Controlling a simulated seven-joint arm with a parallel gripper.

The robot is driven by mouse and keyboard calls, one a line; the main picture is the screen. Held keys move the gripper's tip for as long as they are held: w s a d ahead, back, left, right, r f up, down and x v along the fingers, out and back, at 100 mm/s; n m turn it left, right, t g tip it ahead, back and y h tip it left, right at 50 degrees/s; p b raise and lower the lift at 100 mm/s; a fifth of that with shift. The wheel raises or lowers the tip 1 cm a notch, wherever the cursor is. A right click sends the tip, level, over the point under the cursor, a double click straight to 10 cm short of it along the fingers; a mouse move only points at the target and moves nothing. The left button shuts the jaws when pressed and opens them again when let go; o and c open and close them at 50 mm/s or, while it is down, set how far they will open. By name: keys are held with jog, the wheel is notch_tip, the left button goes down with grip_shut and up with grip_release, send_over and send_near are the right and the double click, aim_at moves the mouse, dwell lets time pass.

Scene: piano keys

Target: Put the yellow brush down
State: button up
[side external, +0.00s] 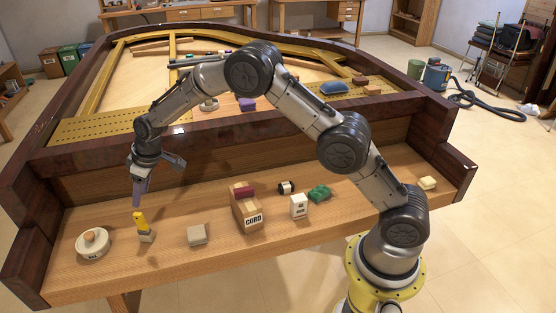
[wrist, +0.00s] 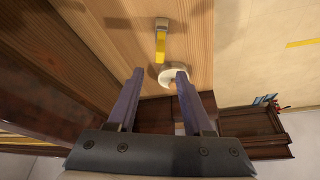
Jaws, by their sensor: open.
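The yellow brush (side external: 141,224) stands on the wooden shelf (side external: 115,265) of the piano, its yellow handle pointing up and a grey-beige block at its lower end. My gripper (side external: 138,203) is just above the top of the handle, fingers pointing down. In the wrist view, the brush (wrist: 161,46) lies just beyond the fingertips, in line with the gap between them. The purple fingers of my gripper (wrist: 160,74) are apart with nothing between them. I cannot tell from these frames whether a finger touches the handle.
To the right are a beige block (side external: 197,235), a cardboard box (side external: 246,211), a white box (side external: 299,206) and a green item (side external: 319,193).

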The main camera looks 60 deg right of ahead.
jog(key=s+d+r+m, duration=0.1)
jog(key=s+d+r, duration=0.2)
jog(key=s+r, duration=0.7)
jog(key=s+d+r+m, duration=0.1)
jog(key=s+d+r, duration=0.2)
jog(key=s+r, duration=0.7)
jog(key=s+d+m+h, duration=0.1)
jog(key=s+d, duration=0.1)
jog(key=s, duration=1)
jog(key=s+d+f+m+t, duration=0.1)
jog(key=s+d, duration=0.1)
jog(key=s, duration=1)
jog(key=shift+s+d+h, duration=0.15)
jog(key=shift+d+h, duration=0.1)
jog(key=shift+h, duration=0.15)
